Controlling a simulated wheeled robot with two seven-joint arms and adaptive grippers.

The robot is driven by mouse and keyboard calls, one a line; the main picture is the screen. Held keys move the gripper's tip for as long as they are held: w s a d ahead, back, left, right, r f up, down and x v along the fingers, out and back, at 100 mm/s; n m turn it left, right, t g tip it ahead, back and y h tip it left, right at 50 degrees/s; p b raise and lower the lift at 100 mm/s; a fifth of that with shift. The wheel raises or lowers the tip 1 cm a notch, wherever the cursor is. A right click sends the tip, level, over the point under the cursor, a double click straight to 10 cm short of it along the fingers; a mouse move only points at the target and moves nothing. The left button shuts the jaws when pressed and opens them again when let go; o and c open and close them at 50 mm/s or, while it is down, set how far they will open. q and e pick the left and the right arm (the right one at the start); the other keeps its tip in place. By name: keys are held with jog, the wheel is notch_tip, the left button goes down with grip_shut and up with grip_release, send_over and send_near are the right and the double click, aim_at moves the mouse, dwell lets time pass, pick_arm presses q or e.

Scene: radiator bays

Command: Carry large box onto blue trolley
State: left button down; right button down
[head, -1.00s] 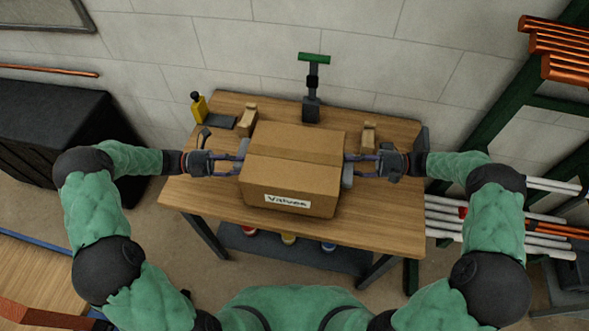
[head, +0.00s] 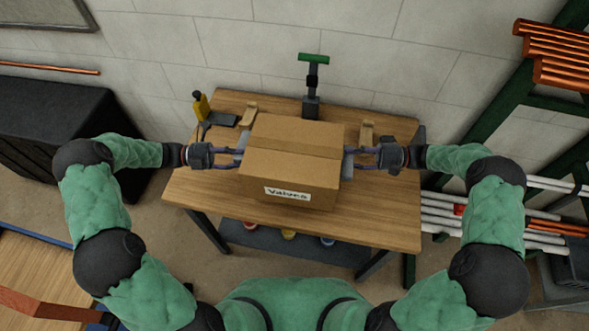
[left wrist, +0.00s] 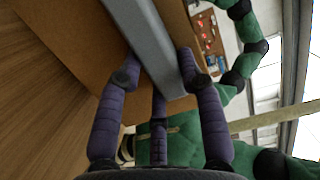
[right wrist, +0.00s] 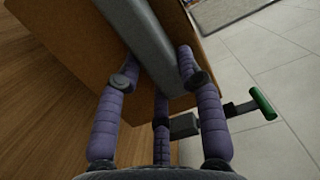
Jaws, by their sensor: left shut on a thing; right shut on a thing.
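The large cardboard box (head: 292,160), labelled "Valves", is upright over the wooden workbench (head: 385,215). Whether a small gap separates it from the bench top cannot be told. My left gripper (head: 238,158) is shut on the grey handle at the box's left side; the left wrist view shows the fingers around this handle (left wrist: 150,45). My right gripper (head: 350,160) is shut on the matching grey handle (right wrist: 148,45) at the right side. At the lower left, a wooden deck with a blue edge (head: 38,237) shows partly, possibly the blue trolley; the rest is cut off.
Behind the box stand a green-topped tool (head: 312,85), a yellow-and-black tool (head: 201,108) and two small wooden blocks (head: 249,112). A pipe rack (head: 500,125) is at right, a black cabinet (head: 50,130) at left. Floor shows between cabinet and bench.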

dwell(0.3)
